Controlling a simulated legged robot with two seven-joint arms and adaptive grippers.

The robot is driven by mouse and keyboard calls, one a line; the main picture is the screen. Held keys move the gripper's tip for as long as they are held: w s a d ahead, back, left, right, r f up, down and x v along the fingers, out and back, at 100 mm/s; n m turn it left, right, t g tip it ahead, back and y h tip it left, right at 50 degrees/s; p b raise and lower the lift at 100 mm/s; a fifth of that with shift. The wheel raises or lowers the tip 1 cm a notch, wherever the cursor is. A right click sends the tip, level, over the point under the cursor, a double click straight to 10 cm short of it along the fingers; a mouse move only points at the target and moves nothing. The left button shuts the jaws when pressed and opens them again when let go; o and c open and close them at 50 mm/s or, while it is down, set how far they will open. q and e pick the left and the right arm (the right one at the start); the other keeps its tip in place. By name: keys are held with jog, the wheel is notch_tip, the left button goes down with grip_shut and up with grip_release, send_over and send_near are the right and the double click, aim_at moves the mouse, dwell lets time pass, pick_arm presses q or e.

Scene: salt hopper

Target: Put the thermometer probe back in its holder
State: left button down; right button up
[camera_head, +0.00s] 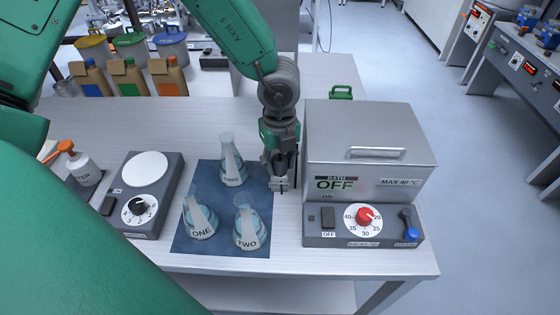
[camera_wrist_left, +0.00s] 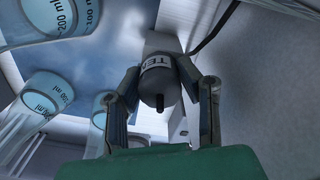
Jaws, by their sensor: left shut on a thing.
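My left gripper (camera_head: 281,184) is upright, pointing down, between the blue mat with flasks and the grey water bath (camera_head: 365,140). In the left wrist view its two fingers (camera_wrist_left: 163,112) are shut on the thermometer probe (camera_wrist_left: 158,88), a dark grey cylinder with a white label starting "TE" and a thin black tip. A dark cable (camera_wrist_left: 215,28) runs near it to the upper right. A pale block (camera_wrist_left: 160,42) shows just beyond the probe; I cannot tell whether it is the holder or whether they touch. My right gripper is not in view.
Flasks ONE (camera_head: 200,220), TWO (camera_head: 247,230) and THREE (camera_head: 232,165) stand on the blue mat (camera_head: 205,178), close left of the gripper. A grey stirrer (camera_head: 148,190) stands farther left. The bath reads OFF. Bottles (camera_head: 130,76) and lidded tubs stand at the back left.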

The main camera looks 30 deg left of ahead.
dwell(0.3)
pick_arm(q)
jog(key=c, duration=0.6)
grip_release()
jog(key=shift+r, duration=0.15)
jog(key=shift+r+p, duration=1.9)
jog(key=shift+p, duration=0.1)
jog(key=shift+r+p, duration=0.75)
jog(key=shift+r, duration=0.2)
